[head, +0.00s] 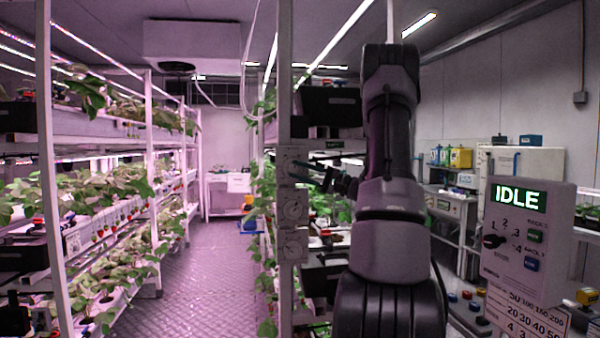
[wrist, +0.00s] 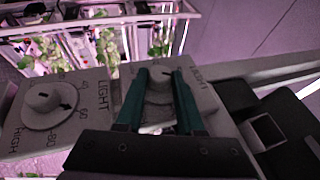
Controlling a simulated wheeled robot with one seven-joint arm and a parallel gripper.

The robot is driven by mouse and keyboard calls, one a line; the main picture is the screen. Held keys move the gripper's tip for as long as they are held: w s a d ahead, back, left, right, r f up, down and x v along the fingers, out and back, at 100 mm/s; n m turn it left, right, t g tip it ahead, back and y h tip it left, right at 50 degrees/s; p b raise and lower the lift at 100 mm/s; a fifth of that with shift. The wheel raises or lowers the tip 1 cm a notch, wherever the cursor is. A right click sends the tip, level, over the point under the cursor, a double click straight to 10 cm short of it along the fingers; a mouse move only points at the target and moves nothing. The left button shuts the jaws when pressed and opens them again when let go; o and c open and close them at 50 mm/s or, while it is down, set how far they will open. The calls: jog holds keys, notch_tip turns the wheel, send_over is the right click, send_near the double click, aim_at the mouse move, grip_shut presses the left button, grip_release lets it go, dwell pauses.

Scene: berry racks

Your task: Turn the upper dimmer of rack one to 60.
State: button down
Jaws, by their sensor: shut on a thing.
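In the head view, my gripper (head: 308,172) reaches left to the upper dial panel (head: 292,155) on the near rack post. In the wrist view, the teal fingers of my gripper (wrist: 161,78) are closed around a pale dimmer knob (wrist: 158,92), one on each side. The fingers and gripper body hide most of its scale, so I cannot read its setting. Another round dial (wrist: 50,103) with a dark pointer mark and printed numbers sits to the left, by the words LIGHT and HIGH. In the head view, more dials (head: 292,208) show lower on the post.
Plant racks (head: 100,210) line the left, with an open aisle floor (head: 200,270) between. A control box (head: 525,240) reading IDLE stands at the right, with coloured buttons near its foot. My arm hides part of the rack behind it.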

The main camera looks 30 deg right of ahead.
jog(key=c, duration=0.5)
grip_release()
jog(key=v, duration=1)
jog(key=shift+s+d, duration=0.2)
jog(key=shift+d, duration=0.1)
